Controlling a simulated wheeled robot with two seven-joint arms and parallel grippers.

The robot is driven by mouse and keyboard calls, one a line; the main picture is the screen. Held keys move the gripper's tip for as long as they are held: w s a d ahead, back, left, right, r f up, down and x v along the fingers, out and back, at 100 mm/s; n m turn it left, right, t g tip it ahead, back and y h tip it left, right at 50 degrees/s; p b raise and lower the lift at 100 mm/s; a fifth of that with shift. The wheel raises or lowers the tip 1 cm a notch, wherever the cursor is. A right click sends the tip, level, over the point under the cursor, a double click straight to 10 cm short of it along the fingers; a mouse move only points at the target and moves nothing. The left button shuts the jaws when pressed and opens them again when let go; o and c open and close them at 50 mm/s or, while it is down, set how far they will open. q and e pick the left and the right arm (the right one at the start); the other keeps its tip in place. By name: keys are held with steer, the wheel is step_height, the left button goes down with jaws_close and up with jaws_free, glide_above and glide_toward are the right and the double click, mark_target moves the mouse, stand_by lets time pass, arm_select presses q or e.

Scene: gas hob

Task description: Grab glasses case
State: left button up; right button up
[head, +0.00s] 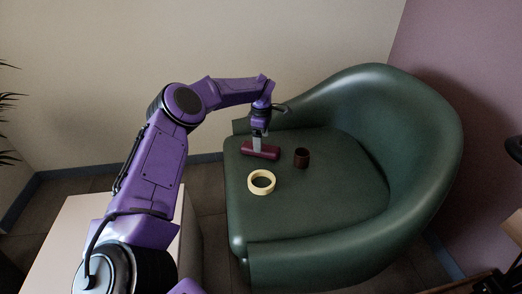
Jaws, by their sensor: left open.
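The glasses case looks to be the dark red oblong (262,151) lying on the seat of the green armchair, near its back left part. My left gripper (258,142) points down right at the case, with its fingers over the middle of it. The left gripper is open. The fingers hide part of the case, and I cannot tell whether they touch it. My right gripper is not in view.
A dark red cup-like cylinder (302,158) stands just right of the case. A cream ring (261,182) like a tape roll lies in front. The green armchair (420,150) has a high curved back on the right. The front of the seat is clear.

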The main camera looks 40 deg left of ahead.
arm_select(q)
steer(key=f+b, duration=0.1)
steer(key=f, duration=0.1)
steer(key=f+b, duration=0.1)
steer(key=f, duration=0.1)
steer(key=shift+s+a+f, duration=0.1)
steer(key=shift+a+f, duration=0.1)
steer(key=shift+f, duration=0.25)
steer(key=shift+c, duration=0.6)
steer(key=c, duration=1)
steer(key=shift+o, duration=0.2)
